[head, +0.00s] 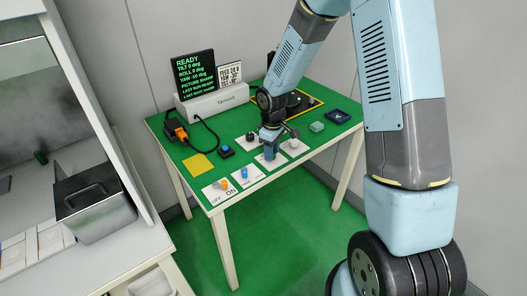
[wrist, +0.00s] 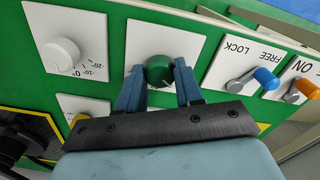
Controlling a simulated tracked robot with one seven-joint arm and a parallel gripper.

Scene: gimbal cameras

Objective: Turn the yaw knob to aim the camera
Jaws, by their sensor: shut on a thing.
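In the wrist view a dark green round knob (wrist: 159,72) on a white plate sits between the two blue fingers of my gripper (wrist: 157,66). The fingers are shut on its sides. In the head view my gripper (head: 270,152) points down at the front part of the green table and hides this knob. I cannot read a yaw label on its plate. A screen (head: 194,70) at the back shows green text: READY, with tilt, roll and yaw lines; the yaw line seems to show a negative angle. A white card (head: 229,76) beside it has small print.
A white knob (wrist: 62,54) with a degree scale is close to my gripper. A blue-tipped lever (head: 244,172) and an orange-tipped lever (head: 220,185) stand at the front left. A black knob (head: 251,135), blue button (head: 226,149) and yellow square (head: 199,164) are nearby.

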